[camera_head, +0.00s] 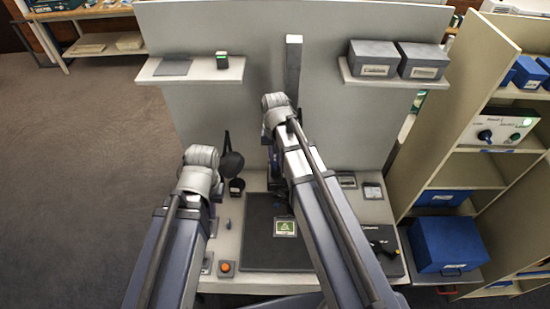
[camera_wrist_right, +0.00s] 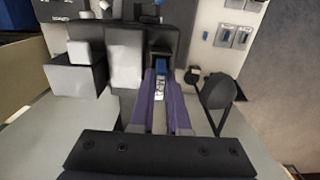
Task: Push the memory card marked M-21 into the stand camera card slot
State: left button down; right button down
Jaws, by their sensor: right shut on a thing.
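In the right wrist view my right gripper (camera_wrist_right: 161,118) is shut on the memory card (camera_wrist_right: 160,88), a small blue and pale piece with a dark marking between the fingers. The marking is partly legible and turned sideways. The card's far end points at a dark housing (camera_wrist_right: 160,38) of the stand camera; I cannot tell whether it touches or has entered the slot. In the head view the grey stand column (camera_head: 293,66) rises behind my right arm, which hides the card and slot. My left arm is at the left; its fingers are hidden behind its wrist.
The desk carries a dark mat (camera_head: 258,240) with a green-marked card (camera_head: 285,228), an orange button (camera_head: 226,267) and a black lamp-like object (camera_head: 231,163). Grey boxes (camera_head: 374,59) sit on the right wall shelf.

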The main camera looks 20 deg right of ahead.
jog(key=shift+f+b, duration=0.35)
jog(key=shift+b, duration=0.1)
dwell(0.3)
